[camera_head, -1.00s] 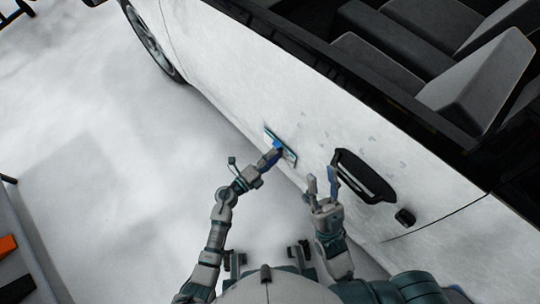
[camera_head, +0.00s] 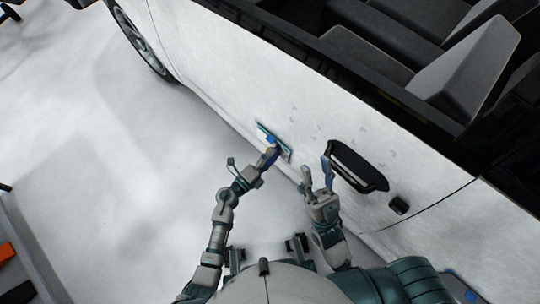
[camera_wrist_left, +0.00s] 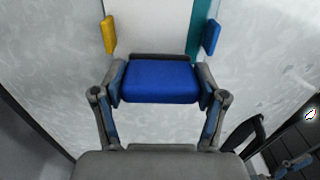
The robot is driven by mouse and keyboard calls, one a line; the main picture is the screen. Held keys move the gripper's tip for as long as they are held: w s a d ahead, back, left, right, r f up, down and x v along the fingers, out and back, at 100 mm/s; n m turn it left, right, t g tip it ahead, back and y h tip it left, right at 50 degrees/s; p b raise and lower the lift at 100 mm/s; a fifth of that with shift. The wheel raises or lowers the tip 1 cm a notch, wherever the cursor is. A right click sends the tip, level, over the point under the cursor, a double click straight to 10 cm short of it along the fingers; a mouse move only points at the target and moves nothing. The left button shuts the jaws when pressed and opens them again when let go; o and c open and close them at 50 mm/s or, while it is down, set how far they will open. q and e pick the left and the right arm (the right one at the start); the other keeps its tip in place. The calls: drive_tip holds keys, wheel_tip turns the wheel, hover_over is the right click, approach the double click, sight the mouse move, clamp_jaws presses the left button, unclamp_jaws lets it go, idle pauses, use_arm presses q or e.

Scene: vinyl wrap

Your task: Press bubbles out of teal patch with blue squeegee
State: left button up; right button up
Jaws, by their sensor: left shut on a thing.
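The blue squeegee (camera_wrist_left: 160,82) sits crosswise between the fingers of my left gripper (camera_head: 270,152), which is shut on it. It shows small in the head view (camera_head: 271,140). The teal patch (camera_head: 263,129) is on the white car door, at and beyond the squeegee; my gripper covers part of it. In the left wrist view a teal strip (camera_wrist_left: 203,30) runs beside a white area ahead of the squeegee. I cannot tell whether the squeegee touches the patch, and no bubbles can be made out. My right gripper (camera_head: 316,172) is open and empty, close to the door.
A black door handle (camera_head: 357,168) is right of my right gripper. Faint marks dot the door panel (camera_head: 240,90) near the patch. A yellow piece (camera_wrist_left: 109,34) and a blue piece (camera_wrist_left: 211,38) flank the white area. Open floor (camera_head: 110,180) lies left.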

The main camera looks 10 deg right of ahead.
use_arm(q)
drive_tip(key=shift+s+d+p, duration=0.3)
drive_tip(key=shift+s+d, duration=0.4)
drive_tip(key=shift+s, duration=0.15)
drive_tip(key=shift+s+d, duration=0.55)
drive_tip(key=shift+s, duration=0.25)
drive_tip(key=p+v, duration=0.2)
drive_tip(key=v, duration=0.5)
idle(0.4)
